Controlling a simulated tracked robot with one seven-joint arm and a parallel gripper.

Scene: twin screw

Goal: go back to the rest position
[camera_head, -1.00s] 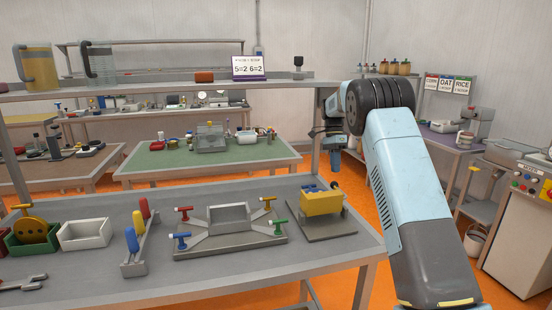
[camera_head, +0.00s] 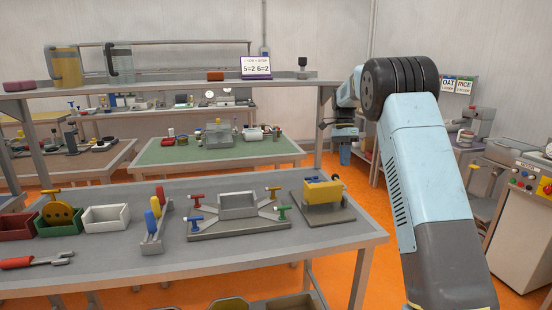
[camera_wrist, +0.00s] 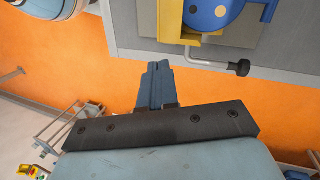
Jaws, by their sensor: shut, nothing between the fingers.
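My gripper (camera_wrist: 157,85) is shut and empty in the wrist view, its blue fingers together over the orange floor. In the head view my gripper (camera_head: 345,152) hangs from the raised, folded arm, beyond the right end of the grey workbench (camera_head: 330,247) and clear of it. It is small and partly dark there. The twin screw fixture, a grey block on a plate (camera_head: 238,206), stands on the bench with red, blue, orange and green handled screws around it. Nothing is held.
A yellow clamp device (camera_head: 324,191) stands near the bench's right end; its black-knobbed handle (camera_wrist: 238,67) shows in the wrist view. A red-handled wrench (camera_head: 35,260), white bin (camera_head: 106,218) and coloured handles in a rack (camera_head: 153,232) are further left. A control cabinet (camera_head: 525,230) stands right.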

